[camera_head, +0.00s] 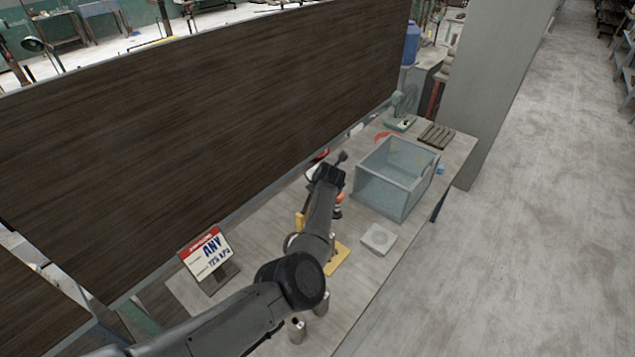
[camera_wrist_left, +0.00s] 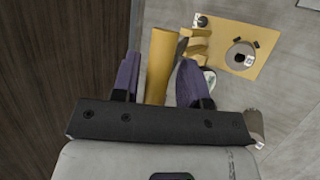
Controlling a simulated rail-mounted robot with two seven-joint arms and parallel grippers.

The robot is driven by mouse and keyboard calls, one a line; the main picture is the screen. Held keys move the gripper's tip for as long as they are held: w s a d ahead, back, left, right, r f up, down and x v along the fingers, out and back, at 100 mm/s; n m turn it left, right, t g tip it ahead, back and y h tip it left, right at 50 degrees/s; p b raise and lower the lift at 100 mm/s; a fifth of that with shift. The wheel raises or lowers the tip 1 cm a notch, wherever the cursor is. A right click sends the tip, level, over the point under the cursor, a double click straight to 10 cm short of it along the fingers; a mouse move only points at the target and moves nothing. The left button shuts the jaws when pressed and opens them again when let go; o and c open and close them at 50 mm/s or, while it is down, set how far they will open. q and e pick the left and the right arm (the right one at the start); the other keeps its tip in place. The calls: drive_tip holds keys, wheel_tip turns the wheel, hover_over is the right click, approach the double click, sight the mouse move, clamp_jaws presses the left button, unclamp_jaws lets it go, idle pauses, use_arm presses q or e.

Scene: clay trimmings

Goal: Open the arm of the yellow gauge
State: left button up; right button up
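The yellow gauge has a flat yellow base (camera_head: 338,258) on the table, partly hidden by my left arm in the head view; a yellow upright part (camera_head: 299,221) shows left of the arm. In the left wrist view its base plate (camera_wrist_left: 268,42) lies at upper right, with a grey round piece (camera_wrist_left: 240,55) on it. A long yellow bar (camera_wrist_left: 160,65) shows between the two purple fingers of my left gripper (camera_wrist_left: 158,82), which stand apart with a visible gap on the left. Shorter yellow pieces (camera_wrist_left: 197,45) lie near the right finger. My right gripper is not in view.
A grey-blue crate (camera_head: 385,205), a white block (camera_head: 378,238) and a green fan (camera_head: 402,110) stand on the table (camera_head: 365,275). A sign (camera_head: 207,255) is at left. Small metal bottles (camera_head: 297,330) stand near the front. A dark panel (camera_head: 200,120) borders the left side.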

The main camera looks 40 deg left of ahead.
use_arm(q)
drive_tip(key=shift+o, duration=0.4)
drive_tip(key=shift+d, duration=0.1)
drive_tip(key=shift+r, duration=0.15)
drive_tip(key=shift+d+r, duration=0.15)
drive_tip(key=b+v, duration=0.1)
drive_tip(key=v, duration=1.2)
drive_tip(key=shift+s, duration=0.2)
drive_tip(key=shift+d, duration=0.15)
